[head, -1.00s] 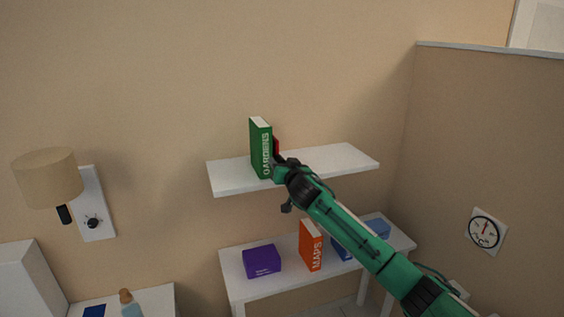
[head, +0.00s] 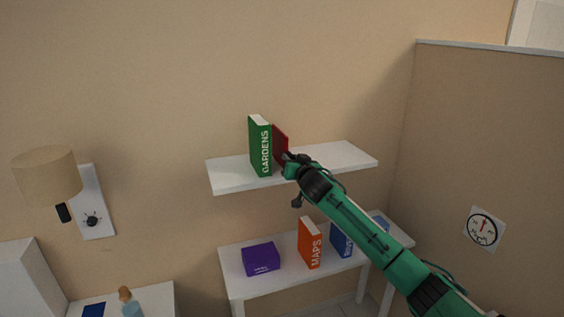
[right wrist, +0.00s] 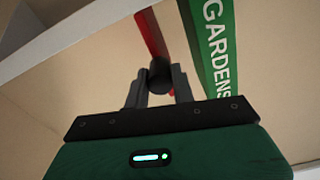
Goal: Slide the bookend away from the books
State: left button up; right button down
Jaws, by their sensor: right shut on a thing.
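The red bookend (head: 280,144) stands upright on the white wall shelf (head: 335,159), to the right of the green book GARDENS (head: 260,147). Part of the bookend is hidden by my gripper. My right gripper (head: 288,160) is at the shelf's front, shut on the bookend's dark round knob. In the right wrist view, my fingers (right wrist: 159,88) are on either side of the knob (right wrist: 159,74). The red bookend (right wrist: 153,32) rises behind it, and a gap shows between it and the green book (right wrist: 212,50). My left gripper is not in view.
The shelf is bare to the right of my gripper. A lower white table (head: 285,281) holds a purple box-like book (head: 261,259), an orange MAPS book (head: 310,243) and blue items. A lamp (head: 47,176) hangs at left; a side wall (head: 480,130) stands at right.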

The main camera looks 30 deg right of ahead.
jog(key=s+d+p, duration=0.1)
jog(key=s+d, duration=0.2)
jog(key=d, duration=0.8)
jog(key=shift+d, duration=0.35)
jog(key=shift+r, duration=0.1)
jog(key=c, duration=1.3)
grip_release()
jog(key=shift+d, duration=0.1)
jog(key=shift+c, duration=0.2)
jog(key=shift+o, duration=0.9)
jog(key=shift+d, duration=0.15)
jog(key=b+v, duration=0.4)
jog(key=v, duration=0.9)
jog(key=shift+s+b, duration=0.35)
jog(key=shift+b, duration=0.05)
